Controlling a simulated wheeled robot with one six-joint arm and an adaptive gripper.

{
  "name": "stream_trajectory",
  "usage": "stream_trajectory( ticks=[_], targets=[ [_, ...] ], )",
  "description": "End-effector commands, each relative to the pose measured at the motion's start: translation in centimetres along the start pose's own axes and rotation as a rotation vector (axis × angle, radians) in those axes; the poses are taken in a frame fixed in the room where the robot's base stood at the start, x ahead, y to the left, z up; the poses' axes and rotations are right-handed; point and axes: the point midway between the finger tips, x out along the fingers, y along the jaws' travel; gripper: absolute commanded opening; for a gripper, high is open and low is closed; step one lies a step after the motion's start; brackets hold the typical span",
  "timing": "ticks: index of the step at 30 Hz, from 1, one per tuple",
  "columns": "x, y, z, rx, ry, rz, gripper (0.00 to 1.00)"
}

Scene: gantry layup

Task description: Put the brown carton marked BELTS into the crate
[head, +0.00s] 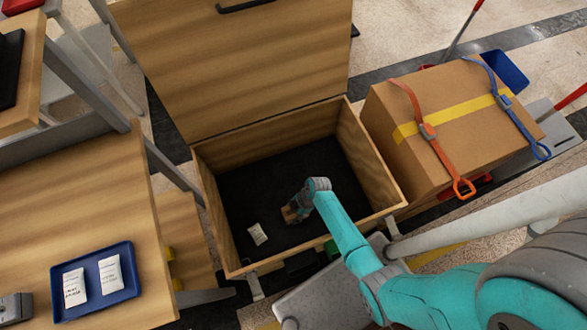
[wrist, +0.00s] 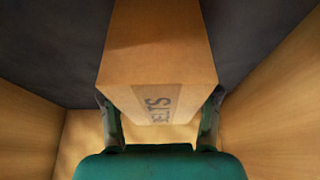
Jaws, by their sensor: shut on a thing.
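The brown carton (wrist: 158,55) marked BELTS fills the middle of the wrist view, with its lettering facing my gripper. My gripper (wrist: 158,108) is shut on it, one finger on each side. In the head view the carton (head: 290,214) is small and partly hidden by my gripper (head: 297,207). Both are inside the open wooden crate (head: 300,118), low over its dark floor. I cannot tell whether the carton touches the floor.
The crate's lid (head: 240,60) stands open at the back. A large strapped box (head: 450,125) is at the right. A blue tray (head: 95,281) with two packets sits on the left table.

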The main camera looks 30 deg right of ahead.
Motion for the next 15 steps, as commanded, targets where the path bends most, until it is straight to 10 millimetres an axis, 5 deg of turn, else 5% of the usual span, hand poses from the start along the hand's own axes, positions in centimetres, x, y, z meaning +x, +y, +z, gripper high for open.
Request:
stream_trajectory(
  ticks=[1,2,4,15],
  targets=[
    [0.12,0.01,0.04,0.000,0.000,0.000,0.18],
    [0.14,-0.02,0.05,0.000,0.000,-0.001,0.65],
    [0.12,-0.02,0.05,0.000,0.000,-0.001,0.82],
    [0.00,-0.01,0.00,0.000,0.000,0.000,0.85]
  ],
)
